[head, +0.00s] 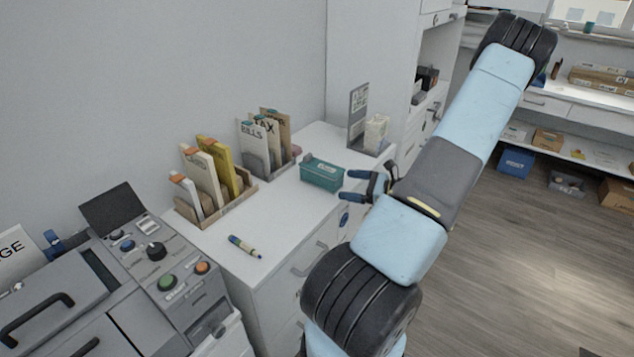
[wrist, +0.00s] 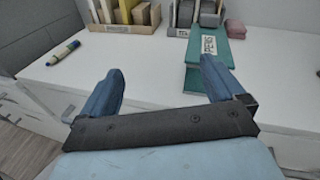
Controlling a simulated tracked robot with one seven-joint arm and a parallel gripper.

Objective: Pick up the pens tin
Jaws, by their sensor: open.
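The pens tin is a teal box (head: 321,174) on the white desktop, near its right front edge. In the wrist view the tin (wrist: 207,47) shows a white label and lies ahead of the right finger, right of the middle of the jaw gap. That finger hides part of its near end. My gripper (head: 346,186) is open and empty, just right of the tin in the head view. Its two blue fingers (wrist: 160,68) point over the desk toward the tin's side. I cannot tell whether a finger touches the tin.
Card and folder holders (head: 217,202) stand behind and left of the tin. A grey stand (head: 358,115) is at the back right. A grey control panel (head: 160,258) stands at the left.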

